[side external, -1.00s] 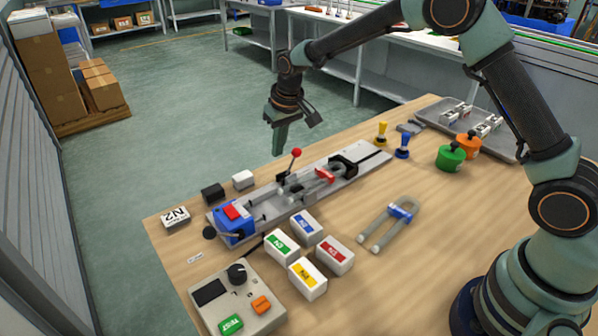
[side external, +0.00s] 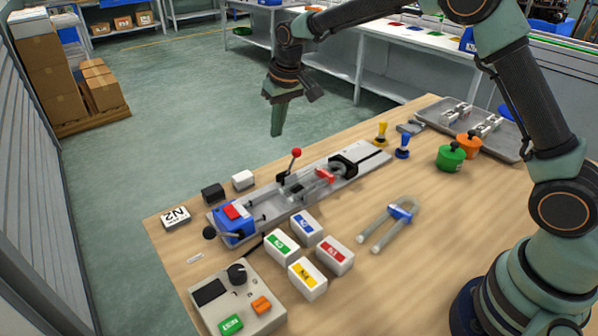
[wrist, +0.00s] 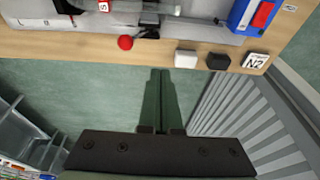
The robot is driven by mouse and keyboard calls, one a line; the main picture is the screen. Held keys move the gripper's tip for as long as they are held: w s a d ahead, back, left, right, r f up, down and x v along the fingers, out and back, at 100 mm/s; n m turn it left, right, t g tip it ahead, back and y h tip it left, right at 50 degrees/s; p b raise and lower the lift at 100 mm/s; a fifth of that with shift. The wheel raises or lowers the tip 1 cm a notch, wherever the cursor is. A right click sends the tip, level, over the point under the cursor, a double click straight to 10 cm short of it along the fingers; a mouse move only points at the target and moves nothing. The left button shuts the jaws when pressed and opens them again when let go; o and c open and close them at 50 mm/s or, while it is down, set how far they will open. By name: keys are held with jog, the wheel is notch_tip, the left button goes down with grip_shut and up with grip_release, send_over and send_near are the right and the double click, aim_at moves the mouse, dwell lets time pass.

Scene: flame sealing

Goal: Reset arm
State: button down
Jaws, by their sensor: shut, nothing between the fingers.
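My gripper (side external: 277,130) is shut and empty. It hangs in the air above and behind the far edge of the bench, over the floor. In the wrist view its two green fingers (wrist: 160,100) lie together, pointing toward the bench edge. The sealing fixture (side external: 345,175) lies on the bench in front of it, with a red-knobbed lever (side external: 296,153) standing up and a blue block (side external: 233,223) at its left end. The gripper touches nothing.
On the wooden bench (side external: 420,260) are several colour-labelled white boxes (side external: 305,278), a control box (side external: 235,300), a glass U-tube (side external: 387,225), green (side external: 451,158) and orange (side external: 467,145) pots, and a grey tray (side external: 505,150). A black block (side external: 213,193), white block (side external: 243,180) and N2 block (side external: 175,217) line the far edge.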

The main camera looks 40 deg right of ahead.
jog(key=s+d+r, duration=0.3)
jog(key=s+r, duration=0.3)
jog(key=r, duration=0.2)
jog(key=s+d+t, duration=0.1)
jog(key=s+d, duration=0.1)
jog(key=s, duration=0.8)
jog(key=s+d+r+t, duration=0.1)
jog(key=s+d, duration=0.1)
jog(key=s, duration=0.8)
jog(key=shift+s+r+t, duration=0.2)
jog(key=shift+r+t, duration=0.1)
jog(key=shift+t, duration=0.1)
